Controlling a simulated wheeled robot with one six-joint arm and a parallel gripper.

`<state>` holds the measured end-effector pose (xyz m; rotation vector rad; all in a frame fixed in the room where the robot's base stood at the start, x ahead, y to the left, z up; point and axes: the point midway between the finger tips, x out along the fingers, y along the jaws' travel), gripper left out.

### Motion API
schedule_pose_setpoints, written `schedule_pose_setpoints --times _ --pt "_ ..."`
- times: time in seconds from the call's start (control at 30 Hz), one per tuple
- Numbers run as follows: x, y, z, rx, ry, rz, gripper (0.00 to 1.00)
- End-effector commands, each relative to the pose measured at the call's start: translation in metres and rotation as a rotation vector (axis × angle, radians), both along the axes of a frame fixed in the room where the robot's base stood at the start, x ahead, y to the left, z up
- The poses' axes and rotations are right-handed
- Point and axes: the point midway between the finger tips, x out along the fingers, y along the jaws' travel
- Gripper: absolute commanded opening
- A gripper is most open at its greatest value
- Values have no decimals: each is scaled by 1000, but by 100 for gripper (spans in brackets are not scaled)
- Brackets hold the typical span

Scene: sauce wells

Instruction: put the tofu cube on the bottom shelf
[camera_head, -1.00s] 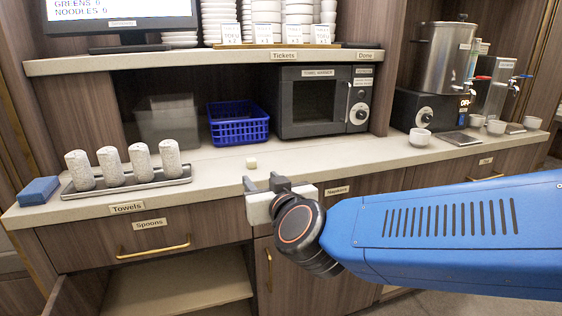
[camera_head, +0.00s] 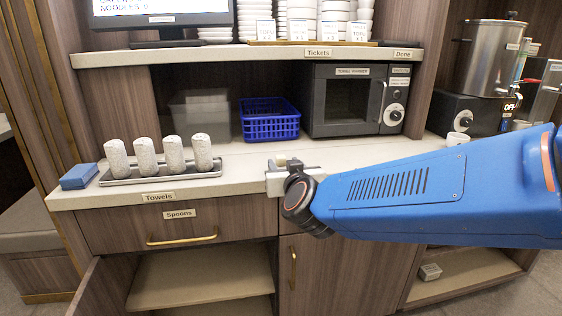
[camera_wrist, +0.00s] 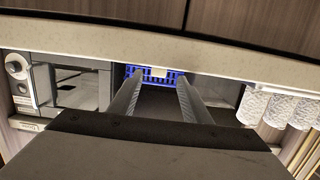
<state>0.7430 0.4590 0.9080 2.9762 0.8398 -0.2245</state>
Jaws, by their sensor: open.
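The tofu cube (camera_head: 281,160) is a small cream block on the counter, in front of the blue basket. In the wrist view the tofu cube (camera_wrist: 159,72) shows between the two finger tips, with a gap on each side. My gripper (camera_head: 286,167) is open at the counter's front edge, close to the cube and partly in front of it in the head view. Both fingers of my gripper (camera_wrist: 158,82) show in the wrist view with nothing held. An open cabinet below the spoons drawer has a pale shelf board (camera_head: 200,272); its lower part is cut off.
A tray (camera_head: 160,179) with several rolled towels and a blue block (camera_head: 79,176) stand left on the counter. The blue basket (camera_head: 270,125) and towel warmer (camera_head: 345,100) are behind. The cabinet door (camera_head: 95,292) stands open at left. A small box (camera_head: 430,271) lies low at right.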

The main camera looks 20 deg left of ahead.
Motion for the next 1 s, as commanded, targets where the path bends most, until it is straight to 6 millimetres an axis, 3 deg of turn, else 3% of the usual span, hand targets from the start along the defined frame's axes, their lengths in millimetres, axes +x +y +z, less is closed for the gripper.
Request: schedule_pose_setpoints --times 0.33,0.7,0.93,1.0 --pt "16 9 -3 0 0 -1 44" --pt "53 29 -10 -1 -1 0 44" --pt "54 30 -9 0 0 0 44" --pt "54 30 -9 0 0 0 29"
